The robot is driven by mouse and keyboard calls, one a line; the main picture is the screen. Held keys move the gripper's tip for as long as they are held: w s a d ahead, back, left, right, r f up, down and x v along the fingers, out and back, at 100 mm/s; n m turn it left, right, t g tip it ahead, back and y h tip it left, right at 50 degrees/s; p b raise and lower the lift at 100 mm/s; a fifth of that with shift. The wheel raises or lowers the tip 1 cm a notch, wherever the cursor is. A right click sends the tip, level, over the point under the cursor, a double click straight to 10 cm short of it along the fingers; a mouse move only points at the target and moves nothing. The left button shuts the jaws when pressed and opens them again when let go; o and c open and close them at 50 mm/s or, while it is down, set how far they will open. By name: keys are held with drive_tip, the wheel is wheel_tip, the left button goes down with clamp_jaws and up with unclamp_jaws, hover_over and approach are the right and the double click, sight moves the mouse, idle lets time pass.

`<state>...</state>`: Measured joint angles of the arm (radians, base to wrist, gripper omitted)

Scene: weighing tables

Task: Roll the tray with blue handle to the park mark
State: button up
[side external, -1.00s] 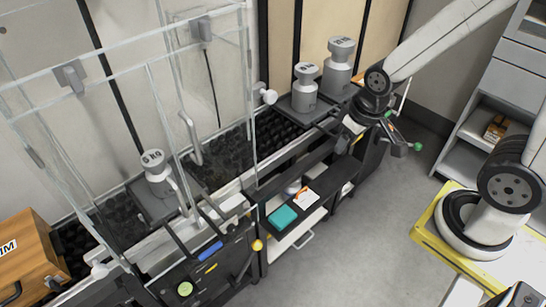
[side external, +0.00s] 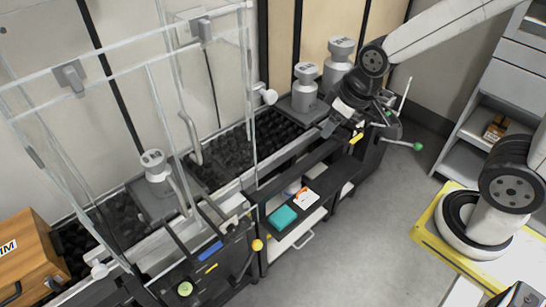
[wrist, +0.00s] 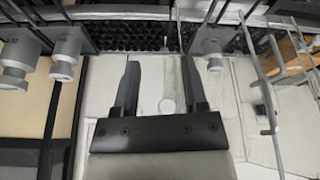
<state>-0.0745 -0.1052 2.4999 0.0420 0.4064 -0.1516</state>
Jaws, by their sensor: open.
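A dark tray (side external: 140,204) carrying a grey weight (side external: 154,166) sits on the black roller bed at left, behind clear panels. Dark bars run from it toward the front, and a blue handle-like bar (side external: 210,251) shows near their front end. I cannot tell for certain that they join. The weight also shows at upper right in the wrist view (wrist: 212,52). My gripper (side external: 329,128) is open and empty, over the right end of the bench, apart from this tray. Its two fingers show in the wrist view (wrist: 163,95). I cannot make out the park mark.
Another dark tray (side external: 292,110) at right carries two grey weights (side external: 305,85) (side external: 340,62) close to my gripper. A clear-panelled enclosure (side external: 255,100) stands over the roller bed. A wooden box (side external: 25,255) is at far left. A green-tipped lever (side external: 417,147) juts out at right.

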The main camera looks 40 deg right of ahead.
drive_tip(key=w+a+n+t+y, duration=0.3)
drive_tip(key=w+a+n+t, duration=0.35)
drive_tip(key=a, duration=0.65)
drive_tip(key=n+t+y, duration=0.3)
drive_tip(key=n+t, duration=0.1)
drive_tip(key=n, duration=0.9)
hover_over(213, 251)
drive_tip(key=f+v, duration=0.1)
drive_tip(key=v, duration=0.4)
wheel_tip(213, 251, down, 33)
drive_tip(key=shift+s, duration=0.15)
drive_tip(key=x, duration=0.7)
drive_tip(key=shift+w, duration=0.4)
drive_tip(key=shift+f, duration=0.1)
clamp_jaws()
